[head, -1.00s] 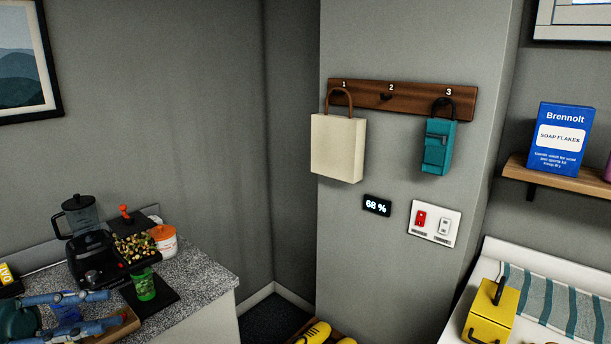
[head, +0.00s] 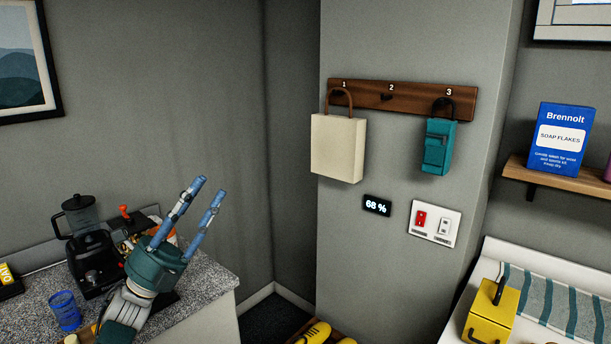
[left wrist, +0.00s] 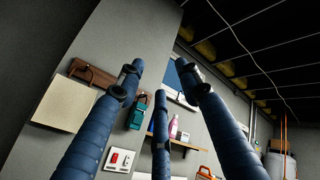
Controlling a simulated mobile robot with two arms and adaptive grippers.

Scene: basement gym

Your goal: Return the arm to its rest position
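My left gripper (head: 210,187) stands in front of the counter in the head view, its blue fingers pointing up and slightly right. The fingers are apart with nothing between them. In the left wrist view its blue fingers (left wrist: 159,70) spread apart, empty, pointing up toward the wall and ceiling. The teal gripper body and pale wrist hide part of the counter and the things behind. My right gripper is in neither view.
The counter (head: 205,285) holds a black blender (head: 88,245) and a blue tumbler (head: 65,310). A cream bag (head: 338,147) and a teal pouch (head: 437,148) hang on the hook rail (head: 410,101).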

